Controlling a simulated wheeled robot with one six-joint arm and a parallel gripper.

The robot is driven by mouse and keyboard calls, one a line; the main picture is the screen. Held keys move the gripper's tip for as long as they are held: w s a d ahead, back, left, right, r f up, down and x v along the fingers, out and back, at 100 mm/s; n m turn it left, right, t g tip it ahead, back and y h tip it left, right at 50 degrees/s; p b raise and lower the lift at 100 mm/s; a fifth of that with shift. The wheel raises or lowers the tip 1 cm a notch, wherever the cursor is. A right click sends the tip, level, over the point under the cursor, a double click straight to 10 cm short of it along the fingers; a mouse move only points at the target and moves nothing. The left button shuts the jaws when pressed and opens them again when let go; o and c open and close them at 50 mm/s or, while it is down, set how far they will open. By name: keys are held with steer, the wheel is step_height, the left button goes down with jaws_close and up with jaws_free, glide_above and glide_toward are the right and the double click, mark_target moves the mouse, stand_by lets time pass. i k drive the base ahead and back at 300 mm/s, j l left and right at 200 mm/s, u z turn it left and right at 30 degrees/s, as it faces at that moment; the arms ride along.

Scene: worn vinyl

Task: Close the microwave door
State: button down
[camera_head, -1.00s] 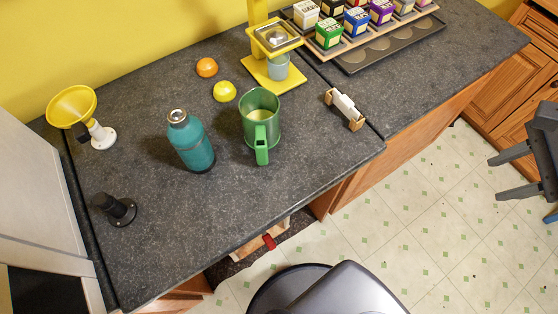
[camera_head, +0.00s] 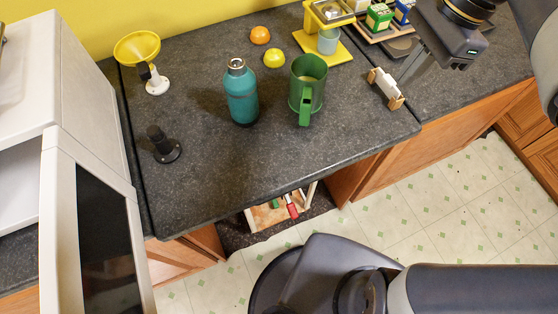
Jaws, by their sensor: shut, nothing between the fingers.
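The white microwave (camera_head: 60,75) stands at the left edge of the head view. Its door (camera_head: 62,230), a white frame with a dark window, is open and swung out toward the front of the counter. Part of the pale interior shows behind it, and the door's lower end is cut off by the frame edge. My gripper (camera_head: 405,80) is at the upper right, above the right part of the counter, far from the door. Its fingers are shut and hold nothing.
A black stand (camera_head: 163,147), yellow funnel (camera_head: 137,47), teal bottle (camera_head: 241,94) and green mug (camera_head: 307,88) stand between microwave and gripper. A white-and-wood holder (camera_head: 386,88) lies close to the fingers. The counter's front middle is clear.

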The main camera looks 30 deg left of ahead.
mark_target(92, 257)
steer(key=k+u, duration=0.2)
steer(key=k, duration=0.2)
steer(key=k+j+u, duration=0.25)
steer(key=k, duration=0.15)
steer(key=k+u, duration=0.2)
steer(key=k, duration=0.15)
